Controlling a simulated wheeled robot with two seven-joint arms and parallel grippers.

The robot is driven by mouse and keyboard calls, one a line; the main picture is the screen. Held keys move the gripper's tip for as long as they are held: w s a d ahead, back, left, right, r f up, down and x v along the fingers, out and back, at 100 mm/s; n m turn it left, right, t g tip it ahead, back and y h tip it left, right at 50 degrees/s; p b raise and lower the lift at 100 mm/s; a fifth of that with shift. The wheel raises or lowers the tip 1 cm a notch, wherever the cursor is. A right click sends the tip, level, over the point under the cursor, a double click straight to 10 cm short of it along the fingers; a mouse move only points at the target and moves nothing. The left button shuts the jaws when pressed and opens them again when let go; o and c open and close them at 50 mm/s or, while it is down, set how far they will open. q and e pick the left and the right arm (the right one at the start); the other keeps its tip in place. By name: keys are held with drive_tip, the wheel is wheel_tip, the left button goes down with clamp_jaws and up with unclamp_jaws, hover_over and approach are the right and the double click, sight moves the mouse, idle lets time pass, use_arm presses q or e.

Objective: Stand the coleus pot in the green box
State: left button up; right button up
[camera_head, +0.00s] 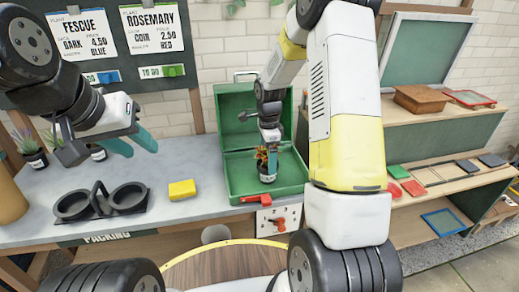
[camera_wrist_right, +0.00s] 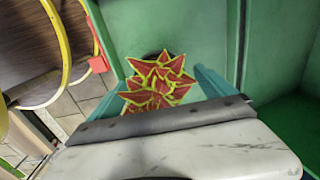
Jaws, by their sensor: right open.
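The coleus pot (camera_head: 267,177), a small dark pot with a white label and red-yellow leaves, stands upright inside the open green box (camera_head: 238,182), near its front wall. In the right wrist view the red and yellow coleus leaves (camera_wrist_right: 158,84) lie between my teal fingers and hide most of the pot. My right gripper (camera_wrist_right: 167,78) is open around the plant; it also shows in the head view (camera_head: 269,147), just above the pot. I cannot tell whether a finger touches the leaves. My left gripper (camera_head: 143,152) is open and empty above the bench, left of the box.
A yellow sponge (camera_head: 182,190) and a dark two-cup holder (camera_head: 128,198) are on the grey bench (camera_head: 50,185). Other potted plants (camera_head: 35,158) stand at the far left. The green box's raised lid (camera_head: 236,110) is behind my right gripper. A red latch (camera_head: 255,199) is at its front.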

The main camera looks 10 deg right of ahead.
wheel_tip(320, 180, up, 10)
drive_tip(key=shift+r, duration=0.25)
drive_tip(key=s+a+r+n+t+y, duration=0.1)
drive_tip(key=s+r+n+t, duration=0.2)
drive_tip(key=s+r+n, duration=0.8)
drive_tip(key=s+r+n+t, duration=0.1)
drive_tip(key=s+r+n, duration=0.1)
drive_tip(key=s, duration=0.4)
drive_tip(key=s+a+r+n+t+y, duration=0.1)
drive_tip(key=s+r+n+t, duration=0.1)
drive_tip(key=s+n, duration=0.3)
drive_tip(key=shift+s+a+r, duration=0.15)
drive_tip(key=shift+s+a, duration=0.05)
drive_tip(key=shift+s, duration=1.05)
